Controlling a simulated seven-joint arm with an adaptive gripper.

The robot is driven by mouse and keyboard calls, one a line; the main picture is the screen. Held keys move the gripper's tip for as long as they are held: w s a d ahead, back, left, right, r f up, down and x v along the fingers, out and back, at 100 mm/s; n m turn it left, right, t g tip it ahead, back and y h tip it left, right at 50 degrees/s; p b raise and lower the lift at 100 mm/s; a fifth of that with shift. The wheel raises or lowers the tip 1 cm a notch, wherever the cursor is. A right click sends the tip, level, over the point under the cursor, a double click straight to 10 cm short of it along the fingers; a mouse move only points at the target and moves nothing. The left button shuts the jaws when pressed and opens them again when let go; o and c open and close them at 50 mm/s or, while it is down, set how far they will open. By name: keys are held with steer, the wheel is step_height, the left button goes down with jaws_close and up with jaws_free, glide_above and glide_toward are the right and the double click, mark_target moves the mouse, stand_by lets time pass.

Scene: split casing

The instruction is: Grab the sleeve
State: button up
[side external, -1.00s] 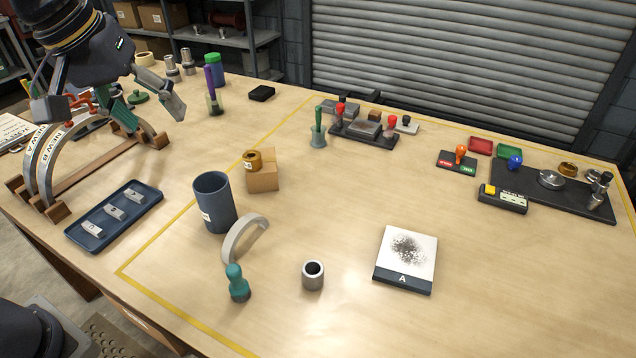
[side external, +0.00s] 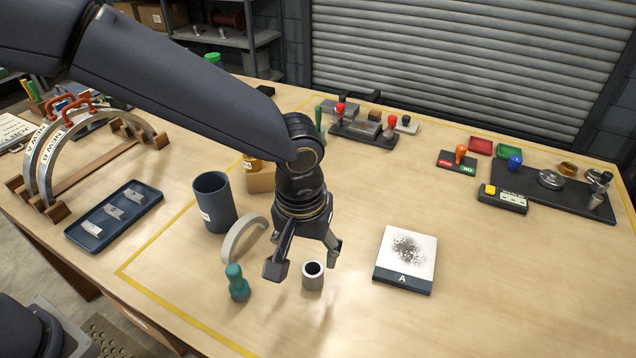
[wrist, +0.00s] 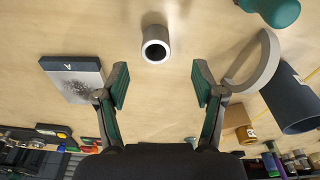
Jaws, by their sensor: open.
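The sleeve (side external: 313,276) is a short grey metal tube with a dark bore, upright on the table. It also shows in the wrist view (wrist: 156,46), at top centre. My gripper (side external: 305,260) is open and empty, pointing down above the table close to the sleeve. In the wrist view its two green-padded fingers (wrist: 159,87) are spread wide, and the sleeve lies beyond the tips, roughly centred between them. Neither finger appears to touch the sleeve.
A teal-handled stamp (side external: 238,284), a grey half ring (side external: 244,238) and a dark blue cup (side external: 214,203) stand left of the sleeve. A white block marked A (side external: 406,258) lies to its right. The table in front of the sleeve is clear.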

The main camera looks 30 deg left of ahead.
mark_target(313, 272)
steer(key=f, duration=0.5)
steer(key=w+f, duration=0.1)
steer(key=f, duration=0.1)
steer(key=shift+d+f, duration=0.15)
steer(key=shift+d, duration=0.05)
jaws_close()
stand_by(0.4)
